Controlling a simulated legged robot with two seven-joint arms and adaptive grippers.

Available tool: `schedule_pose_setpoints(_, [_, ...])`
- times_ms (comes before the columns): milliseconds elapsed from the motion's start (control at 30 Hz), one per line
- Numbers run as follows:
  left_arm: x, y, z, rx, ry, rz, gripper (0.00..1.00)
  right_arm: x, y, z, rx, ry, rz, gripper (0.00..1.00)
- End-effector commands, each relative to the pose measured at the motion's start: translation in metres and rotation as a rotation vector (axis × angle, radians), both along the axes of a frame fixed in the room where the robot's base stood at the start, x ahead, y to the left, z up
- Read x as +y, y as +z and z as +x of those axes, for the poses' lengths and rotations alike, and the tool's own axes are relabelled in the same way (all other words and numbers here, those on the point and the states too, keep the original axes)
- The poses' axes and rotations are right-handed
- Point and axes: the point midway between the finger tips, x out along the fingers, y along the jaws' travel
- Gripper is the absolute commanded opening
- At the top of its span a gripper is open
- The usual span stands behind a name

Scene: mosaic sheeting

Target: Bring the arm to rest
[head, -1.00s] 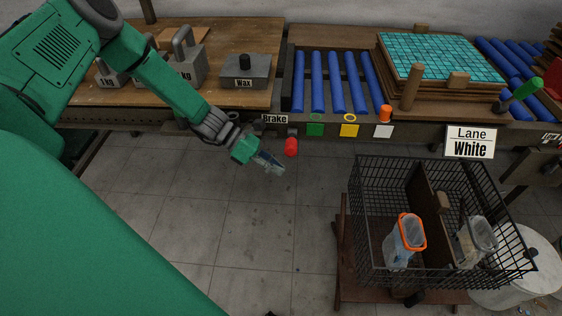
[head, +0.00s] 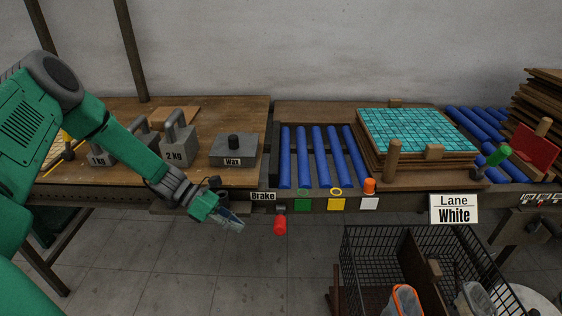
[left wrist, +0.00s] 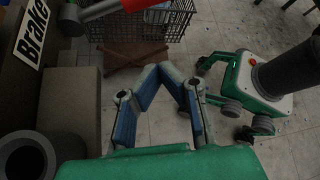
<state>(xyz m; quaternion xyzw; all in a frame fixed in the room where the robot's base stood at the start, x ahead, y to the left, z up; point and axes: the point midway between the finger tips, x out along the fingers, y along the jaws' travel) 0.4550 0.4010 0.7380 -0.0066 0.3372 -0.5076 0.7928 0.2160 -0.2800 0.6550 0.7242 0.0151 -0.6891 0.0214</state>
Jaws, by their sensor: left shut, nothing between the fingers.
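My left arm comes in from the left in the head view, in front of the workbench. My left gripper (head: 231,219) is shut and empty, hanging just below the bench's front edge. It is left of the red brake knob (head: 280,224) under the Brake label (head: 263,196) and apart from it. In the left wrist view the blue-padded fingers (left wrist: 152,72) meet at their tips with nothing between them. The red knob (left wrist: 134,4) also shows at the top of that view. My right gripper is in neither view.
The bench holds the 2 kg weight (head: 178,150), the Wax box (head: 233,152), blue rollers (head: 333,160) and a stack of teal mosaic sheets (head: 415,130). A wire basket (head: 365,262) with containers stands at front right. The floor below the gripper is clear.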

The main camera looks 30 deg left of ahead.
Motion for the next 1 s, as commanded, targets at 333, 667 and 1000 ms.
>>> schedule_pose_setpoints(333, [-0.031,-0.023,-0.019,-0.011,-0.136,0.121,0.0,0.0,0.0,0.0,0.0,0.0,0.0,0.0])
schedule_pose_setpoints(667, [-0.101,-0.106,-0.16,-0.341,-1.141,0.715,0.0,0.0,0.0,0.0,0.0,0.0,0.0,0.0])
schedule_pose_setpoints(1000, [-0.114,-0.091,-0.234,-0.898,-2.001,0.873,0.0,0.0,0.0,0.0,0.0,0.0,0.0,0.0])
